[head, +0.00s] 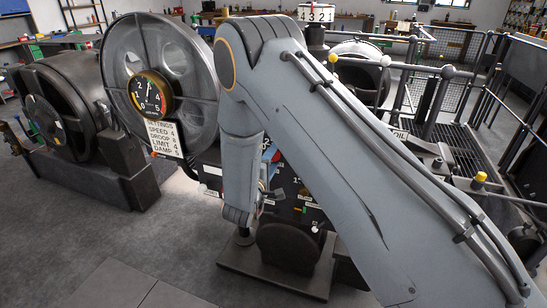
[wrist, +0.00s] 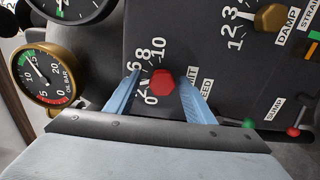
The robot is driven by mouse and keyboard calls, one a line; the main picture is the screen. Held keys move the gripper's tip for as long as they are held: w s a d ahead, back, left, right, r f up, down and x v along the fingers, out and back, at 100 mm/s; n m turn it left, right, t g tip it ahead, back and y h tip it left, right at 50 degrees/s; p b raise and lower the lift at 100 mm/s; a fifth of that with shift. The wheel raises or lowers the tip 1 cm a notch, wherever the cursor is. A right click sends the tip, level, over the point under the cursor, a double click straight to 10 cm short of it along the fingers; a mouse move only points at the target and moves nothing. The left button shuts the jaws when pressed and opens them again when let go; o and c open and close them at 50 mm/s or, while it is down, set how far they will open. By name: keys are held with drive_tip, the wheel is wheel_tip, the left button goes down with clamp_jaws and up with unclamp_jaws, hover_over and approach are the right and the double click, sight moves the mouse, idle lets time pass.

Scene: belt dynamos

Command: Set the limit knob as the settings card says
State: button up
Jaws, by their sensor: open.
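The settings card (head: 162,138) hangs below a round dial at the left of the head view. It reads speed 4, droop 8, limit 4, damp 5. In the wrist view, a red knob (wrist: 162,82) sits on a dark panel beside a scale from 0 to 10. My gripper (wrist: 160,78) is open, with one blue finger on each side of the red knob. I cannot tell contact or where the knob points. In the head view my arm hides most of the panel.
A brass knob (wrist: 269,17) labelled damp is at the upper right of the wrist view. An oil gauge (wrist: 44,75) is at the left. Railings (head: 465,50) stand behind my arm.

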drive_tip(key=b+v, duration=0.1)
drive_tip(key=v, duration=0.6)
drive_tip(key=shift+s, duration=0.4)
drive_tip(key=shift+a+r, duration=0.1)
drive_tip(key=shift+r, duration=0.05)
drive_tip(key=shift+c, duration=0.2)
drive_tip(key=w+d+m+b, duration=0.2)
drive_tip(key=w+m+b, duration=0.5)
drive_tip(key=m, duration=0.3)
drive_tip(key=shift+w+m+b, duration=0.3)
drive_tip(key=shift+b, duration=0.2)
drive_tip(key=shift+d, duration=0.1)
